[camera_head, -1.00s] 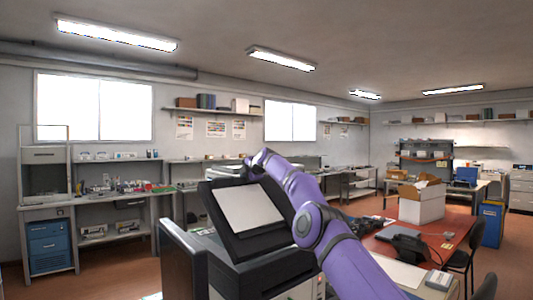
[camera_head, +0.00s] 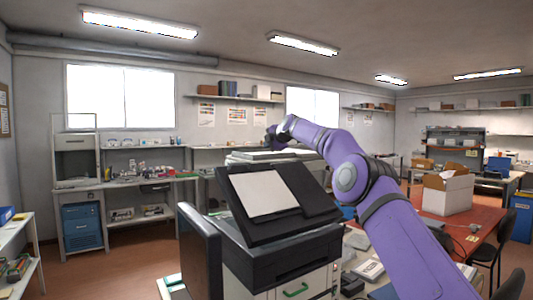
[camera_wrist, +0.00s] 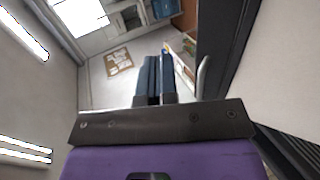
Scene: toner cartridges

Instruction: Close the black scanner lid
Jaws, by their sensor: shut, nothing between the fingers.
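The black scanner lid (camera_head: 315,195) stands raised and tilted above the black scanner body (camera_head: 285,262), with a white pad (camera_head: 262,194) on its face. My arm passes on the right of the lid. My gripper (camera_head: 271,137) is above and behind the lid's top edge in the head view, small and partly hidden by my arm link. In the wrist view my gripper (camera_wrist: 155,62) has its two dark fingers together, with nothing between them. A dark edge beside a pale surface fills the right of the wrist view; I cannot tell if it is the lid.
A dark upright panel (camera_head: 200,252) stands at the scanner's left front. A red table (camera_head: 470,238) with a white box (camera_head: 447,193) is at right. A workbench (camera_head: 125,185) runs along the back wall. Open floor (camera_head: 120,265) lies at left.

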